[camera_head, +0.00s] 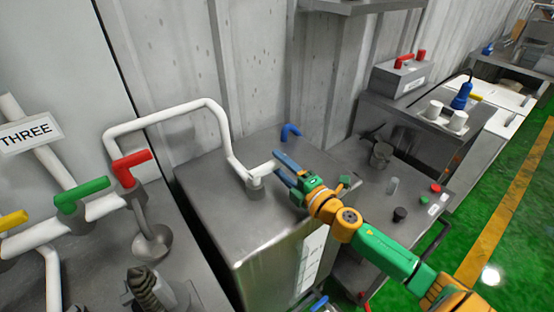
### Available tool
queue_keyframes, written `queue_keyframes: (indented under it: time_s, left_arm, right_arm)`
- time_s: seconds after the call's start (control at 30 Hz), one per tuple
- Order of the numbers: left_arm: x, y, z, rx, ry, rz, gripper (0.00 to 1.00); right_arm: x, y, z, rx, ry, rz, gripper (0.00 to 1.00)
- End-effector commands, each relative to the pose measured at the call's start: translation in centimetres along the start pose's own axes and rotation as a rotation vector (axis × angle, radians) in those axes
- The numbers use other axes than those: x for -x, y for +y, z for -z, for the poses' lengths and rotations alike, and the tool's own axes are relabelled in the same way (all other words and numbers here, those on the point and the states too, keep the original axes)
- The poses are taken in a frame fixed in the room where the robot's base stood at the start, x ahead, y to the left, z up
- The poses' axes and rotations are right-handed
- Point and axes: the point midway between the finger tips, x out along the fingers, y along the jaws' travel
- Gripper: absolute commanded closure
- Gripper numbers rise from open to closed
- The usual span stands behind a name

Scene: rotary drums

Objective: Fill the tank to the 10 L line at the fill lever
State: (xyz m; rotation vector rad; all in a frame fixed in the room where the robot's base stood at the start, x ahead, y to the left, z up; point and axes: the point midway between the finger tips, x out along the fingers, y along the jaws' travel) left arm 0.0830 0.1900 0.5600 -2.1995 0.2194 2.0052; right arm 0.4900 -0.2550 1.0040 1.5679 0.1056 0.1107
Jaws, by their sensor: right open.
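The tank (215,200) looks to be the grey metal box in the middle, with a white pipe (215,125) bending down into its top. A short white lever (263,170) sticks out to the right from the pipe's foot and looks like the fill lever. My right gripper (278,165) has blue fingers and is open, with the lever's end at or between its fingertips. I cannot tell whether they touch it. A white marked strip (312,258) is on the tank's front; its lines and the level are too small to read.
Red (131,167), green (82,195) and yellow (13,220) handles sit on white pipes at left, near a sign reading THREE (30,134). A blue hook-shaped handle (290,132) stands behind the lever. A grey bench (410,175) with small items is at right.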

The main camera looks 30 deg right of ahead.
Motion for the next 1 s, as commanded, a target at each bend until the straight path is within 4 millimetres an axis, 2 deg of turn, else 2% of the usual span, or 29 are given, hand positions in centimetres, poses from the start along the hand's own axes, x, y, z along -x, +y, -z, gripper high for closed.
queue_keyframes:
  time_s: [0.13, 0.4, 0.43, 0.47, 0.63, 1.0]
  left_arm:
    - [0.27, 0.03, 0.06, 0.0, 0.001, -0.001, 0.12]
    - [0.24, 0.13, 0.12, 0.0, 0.002, -0.002, 0.12]
    - [0.24, 0.13, 0.12, 0.0, 0.002, -0.002, 0.12]
    - [0.24, 0.13, 0.12, 0.0, 0.002, -0.002, 0.12]
    - [0.24, 0.14, 0.14, 0.0, 0.002, -0.002, 0.12]
    - [0.24, 0.13, 0.18, 0.0, 0.003, -0.002, 0.12]
  right_arm:
    - [-1.22, 0.06, 0.04, 0.0, 0.001, 0.0, 0.43]
    - [-1.45, -0.04, 0.07, 0.001, 0.002, 0.001, 0.43]
    - [-1.45, -0.04, 0.07, 0.001, 0.002, 0.001, 0.45]
    - [-1.45, -0.04, 0.07, 0.001, 0.002, 0.001, 0.53]
    - [-1.44, -0.03, 0.06, 0.001, 0.002, 0.001, 0.99]
    - [-1.44, -0.01, 0.05, 0.001, 0.001, 0.0, 1.0]
